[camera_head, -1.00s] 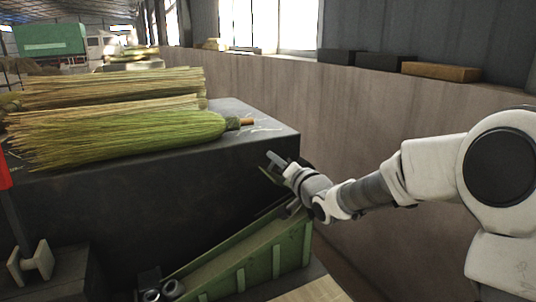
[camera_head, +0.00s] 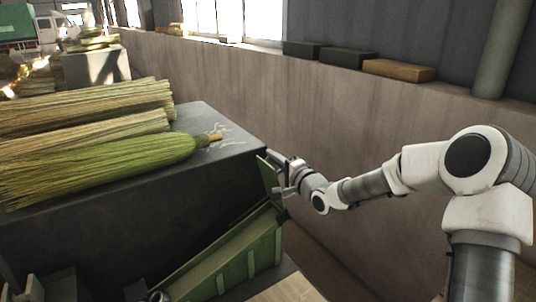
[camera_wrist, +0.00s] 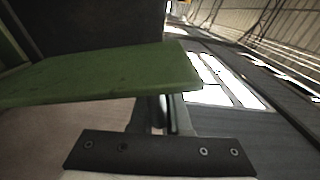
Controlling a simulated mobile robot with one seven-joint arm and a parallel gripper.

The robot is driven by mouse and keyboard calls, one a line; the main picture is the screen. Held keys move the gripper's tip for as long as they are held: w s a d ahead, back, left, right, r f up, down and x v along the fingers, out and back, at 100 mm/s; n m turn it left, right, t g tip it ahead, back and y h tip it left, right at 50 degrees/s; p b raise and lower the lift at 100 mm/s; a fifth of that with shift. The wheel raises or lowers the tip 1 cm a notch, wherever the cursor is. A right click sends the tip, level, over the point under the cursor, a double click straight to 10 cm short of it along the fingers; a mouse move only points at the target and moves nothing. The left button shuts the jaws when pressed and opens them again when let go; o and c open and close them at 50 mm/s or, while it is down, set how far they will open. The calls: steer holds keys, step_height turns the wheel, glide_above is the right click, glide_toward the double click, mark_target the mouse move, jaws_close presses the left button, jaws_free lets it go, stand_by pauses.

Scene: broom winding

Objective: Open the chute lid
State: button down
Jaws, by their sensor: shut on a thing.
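The chute lid (camera_head: 268,174) is a flat green panel. In the head view it stands tilted up above the right end of the green chute (camera_head: 235,262), beside the dark bench. My gripper (camera_head: 280,183) is at the lid's right side and shut on it. In the wrist view the lid (camera_wrist: 110,75) spans from the left edge to the middle, right in front of my gripper (camera_wrist: 165,115). The fingers are partly hidden, and the exact grip point is hard to see.
Several straw broom bundles (camera_head: 120,155) lie on the dark bench (camera_head: 130,225) to the left. A brown wall (camera_head: 330,130) runs behind my arm, with dark blocks (camera_head: 347,61) and a tan block (camera_head: 398,70) on its ledge. Open space lies between wall and chute.

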steer(key=shift+w+d, duration=0.15)
stand_by(0.3)
steer(key=c, duration=0.9)
jaws_free()
steer(key=v, duration=1.7)
steer(key=shift+s+d, duration=0.15)
steer(key=shift+s, duration=0.05)
